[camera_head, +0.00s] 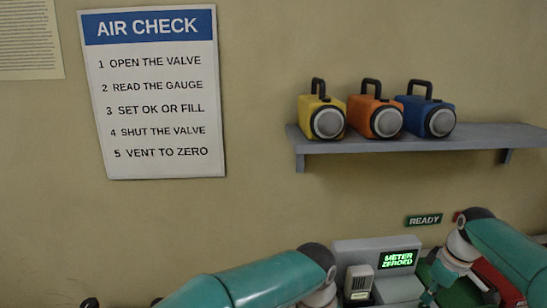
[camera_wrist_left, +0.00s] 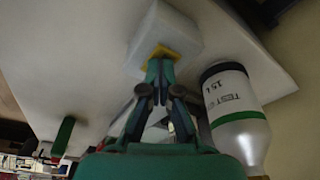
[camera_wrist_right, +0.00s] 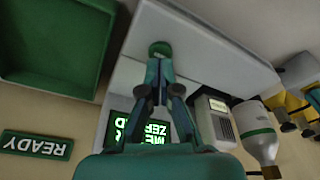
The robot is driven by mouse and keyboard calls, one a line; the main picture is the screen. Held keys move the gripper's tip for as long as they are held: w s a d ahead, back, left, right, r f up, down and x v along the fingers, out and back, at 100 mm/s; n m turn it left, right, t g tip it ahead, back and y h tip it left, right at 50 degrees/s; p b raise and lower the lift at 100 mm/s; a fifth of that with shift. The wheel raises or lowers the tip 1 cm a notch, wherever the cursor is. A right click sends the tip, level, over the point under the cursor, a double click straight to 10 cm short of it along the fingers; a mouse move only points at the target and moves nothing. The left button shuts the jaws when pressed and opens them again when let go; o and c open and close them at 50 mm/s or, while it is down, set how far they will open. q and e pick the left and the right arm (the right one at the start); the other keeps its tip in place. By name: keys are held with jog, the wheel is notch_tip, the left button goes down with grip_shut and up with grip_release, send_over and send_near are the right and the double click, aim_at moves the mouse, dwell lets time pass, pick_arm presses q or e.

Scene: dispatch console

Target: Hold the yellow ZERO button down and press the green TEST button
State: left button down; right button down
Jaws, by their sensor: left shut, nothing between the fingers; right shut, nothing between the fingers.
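In the left wrist view, the yellow ZERO button (camera_wrist_left: 158,54) sits on a white block. My left gripper (camera_wrist_left: 160,66) is shut and empty, its tips at the button and covering part of it. In the right wrist view, the green TEST button (camera_wrist_right: 160,47) is on a pale grey console (camera_wrist_right: 205,50). My right gripper (camera_wrist_right: 159,62) is shut and empty, its tips at the button's edge. I cannot tell how far either button is pressed. The lit display (camera_head: 397,259) reads METER ZEROED. In the head view my right gripper (camera_head: 430,297) is low; the left gripper and both buttons are hidden.
A grey grilled device (camera_head: 358,281) stands left of the display. A white bottle with a green band (camera_wrist_left: 232,95) is close to my left gripper. A green tray (camera_wrist_right: 108,48) lies beside the console. A READY sign (camera_head: 424,220) and a shelf (camera_head: 440,137) with coloured lamps are behind.

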jog(key=shift+r, duration=2.7)
